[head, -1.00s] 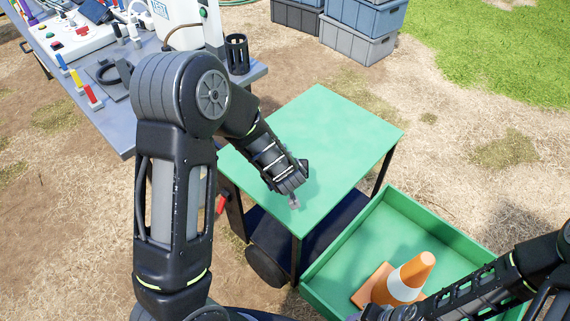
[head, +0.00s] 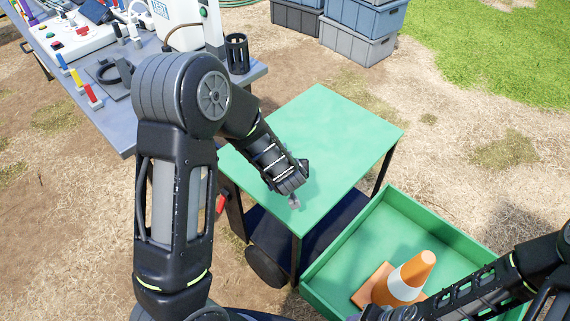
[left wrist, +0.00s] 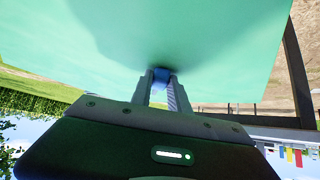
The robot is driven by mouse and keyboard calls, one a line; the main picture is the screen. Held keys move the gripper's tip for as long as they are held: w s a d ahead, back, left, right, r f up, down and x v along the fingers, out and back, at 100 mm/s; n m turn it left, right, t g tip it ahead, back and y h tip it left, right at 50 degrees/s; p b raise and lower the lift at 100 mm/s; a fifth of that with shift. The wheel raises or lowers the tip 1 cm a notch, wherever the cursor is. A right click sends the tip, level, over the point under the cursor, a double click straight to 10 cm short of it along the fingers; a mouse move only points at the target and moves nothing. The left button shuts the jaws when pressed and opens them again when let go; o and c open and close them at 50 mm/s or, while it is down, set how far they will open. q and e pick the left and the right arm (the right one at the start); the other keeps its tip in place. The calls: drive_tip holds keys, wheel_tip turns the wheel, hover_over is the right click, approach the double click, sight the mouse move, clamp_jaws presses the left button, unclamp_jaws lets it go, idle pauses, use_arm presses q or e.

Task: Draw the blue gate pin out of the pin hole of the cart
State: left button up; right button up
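The cart (head: 330,125) has a flat green top and dark legs. My left gripper (head: 294,203) points down at the near part of this top. In the left wrist view, the blue gate pin (left wrist: 161,75) is a small blue piece between the two fingertips (left wrist: 162,80), which look closed on it, close to the green surface. The pin hole is hidden, and I cannot tell how deep the pin sits. In the head view the pin is not distinguishable. My right gripper (head: 378,314) is low at the bottom edge, partly cut off; its fingers are unclear.
A green open tray (head: 330,256) with an orange and white cone (head: 406,280) stands right of the cart. A grey workbench (head: 122,130) with instruments is at the left. A red piece (head: 221,204) shows at the cart's left side. Grey crates (head: 357,43) stand behind.

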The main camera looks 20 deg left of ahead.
use_arm(q)
drive_tip(key=shift+o, duration=0.7)
drive_tip(key=shift+s+f, duration=0.4)
drive_tip(key=shift+f, duration=0.2)
drive_tip(key=shift+o, duration=0.3)
drive_tip(key=shift+s+d+r, duration=0.2)
drive_tip(key=shift+d+r, duration=0.1)
drive_tip(key=shift+r, duration=0.25)
drive_tip(key=v, duration=0.3)
drive_tip(key=p+v, duration=0.1)
drive_tip(key=v, duration=0.3)
drive_tip(key=shift+w+a+r+p, duration=0.2)
drive_tip(key=shift+w+r+p, duration=0.05)
drive_tip(key=shift+p, duration=0.05)
